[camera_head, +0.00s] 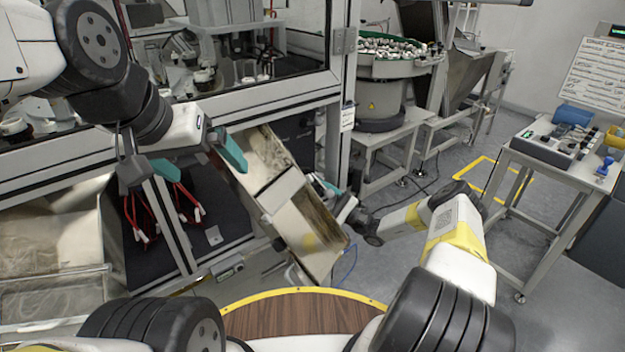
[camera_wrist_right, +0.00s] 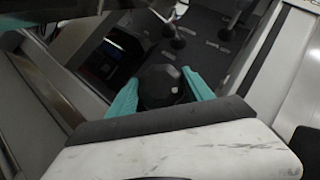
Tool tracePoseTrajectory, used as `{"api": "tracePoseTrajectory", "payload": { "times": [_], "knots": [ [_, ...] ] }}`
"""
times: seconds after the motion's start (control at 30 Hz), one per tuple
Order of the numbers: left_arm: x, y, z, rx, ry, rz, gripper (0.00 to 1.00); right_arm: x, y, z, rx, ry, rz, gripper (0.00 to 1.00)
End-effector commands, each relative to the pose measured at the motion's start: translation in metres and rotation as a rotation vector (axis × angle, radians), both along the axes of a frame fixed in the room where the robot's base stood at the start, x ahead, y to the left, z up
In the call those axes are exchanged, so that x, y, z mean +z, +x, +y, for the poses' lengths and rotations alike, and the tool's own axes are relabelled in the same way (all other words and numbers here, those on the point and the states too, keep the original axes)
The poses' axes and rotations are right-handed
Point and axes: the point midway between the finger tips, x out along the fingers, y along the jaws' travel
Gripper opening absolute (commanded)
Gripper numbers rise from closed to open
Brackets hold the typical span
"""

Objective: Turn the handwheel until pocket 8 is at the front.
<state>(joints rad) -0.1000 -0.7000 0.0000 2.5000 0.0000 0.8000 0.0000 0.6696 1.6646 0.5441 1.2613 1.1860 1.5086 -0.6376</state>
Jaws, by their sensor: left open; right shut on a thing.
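My right gripper (camera_wrist_right: 155,95) has its two teal fingers on either side of a black, faceted knob (camera_wrist_right: 160,84) and is shut on it. This looks like the handwheel's grip, but the rest of the wheel is hidden. In the head view the right gripper (camera_head: 328,184) is low at the machine's front, behind the tilted metal chute. My left gripper (camera_head: 200,160) is open and empty, its teal fingers apart, in front of the machine. No pocket number can be read, so I cannot tell which pocket is at the front.
A tilted metal chute (camera_head: 300,215) stands between my grippers. Red-handled tools (camera_head: 135,215) hang in the dark bay at left. A bowl feeder (camera_head: 385,65) stands behind. A side table (camera_head: 555,160) with a control box is at right. The floor between is mostly clear.

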Motion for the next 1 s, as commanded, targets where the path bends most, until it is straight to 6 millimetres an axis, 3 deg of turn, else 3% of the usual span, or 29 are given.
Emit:
{"api": "tracePoseTrajectory", "payload": {
  "times": [0.5,1.0],
  "knots": [
    [0.0,0.0,0.0,0.0,0.0,0.0,1.0,-0.0016,-0.0009,0.0002,-0.003,0.385,0.257,0.19],
    [0.0,0.0,0.0,0.0,0.0,0.0,1.0,-0.0012,-0.0007,0.0005,-0.002,0.555,0.371,0.19]
  ]
}}
